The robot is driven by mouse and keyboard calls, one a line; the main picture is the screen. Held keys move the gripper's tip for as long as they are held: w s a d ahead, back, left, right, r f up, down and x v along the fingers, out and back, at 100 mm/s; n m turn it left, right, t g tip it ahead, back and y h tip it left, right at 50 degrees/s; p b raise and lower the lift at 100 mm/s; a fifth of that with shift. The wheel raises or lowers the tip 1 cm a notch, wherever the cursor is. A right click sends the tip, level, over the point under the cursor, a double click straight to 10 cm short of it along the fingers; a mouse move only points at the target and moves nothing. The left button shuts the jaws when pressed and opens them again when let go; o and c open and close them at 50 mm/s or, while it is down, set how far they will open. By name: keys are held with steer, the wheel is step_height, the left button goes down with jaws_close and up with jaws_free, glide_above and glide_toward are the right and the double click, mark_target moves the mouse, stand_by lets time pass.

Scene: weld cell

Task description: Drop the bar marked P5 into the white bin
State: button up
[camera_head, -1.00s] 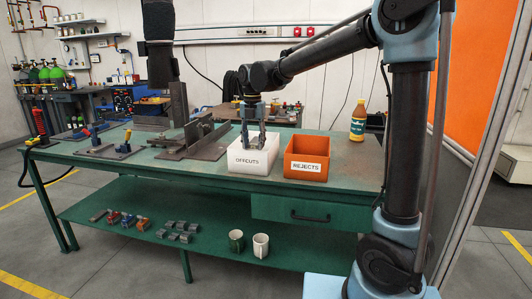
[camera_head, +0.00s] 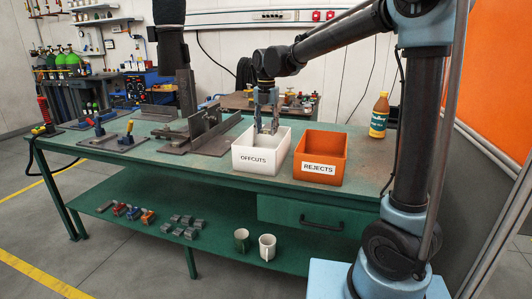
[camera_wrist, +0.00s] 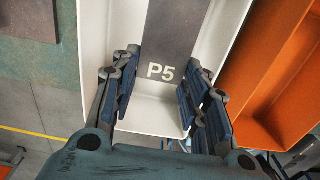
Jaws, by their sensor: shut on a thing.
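The white bin (camera_head: 257,160), labelled OFFCUTS, stands on the green workbench; its pale inside also shows in the wrist view (camera_wrist: 100,45). My gripper (camera_head: 267,130) points down at the bin's opening. In the wrist view my gripper (camera_wrist: 162,85) has its dark blue fingers on both sides of a flat grey bar marked P5 (camera_wrist: 172,35) and is shut on it.
An orange REJECTS bin (camera_head: 320,155) stands close to the right of the white bin. A grey metal fixture (camera_head: 200,135) is to the left. Mugs (camera_head: 266,247) and small metal blocks sit on the lower shelf (camera_head: 215,255).

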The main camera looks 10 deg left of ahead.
steer(key=shift+d+r, duration=0.2)
steer(key=shift+r, duration=0.05)
steer(key=s+r, duration=0.4)
steer(key=r, duration=0.6)
step_height(320, 180, down, 6)
steer(key=shift+s, duration=0.15)
steer(key=o, duration=1.1)
step_height(320, 180, up, 12)
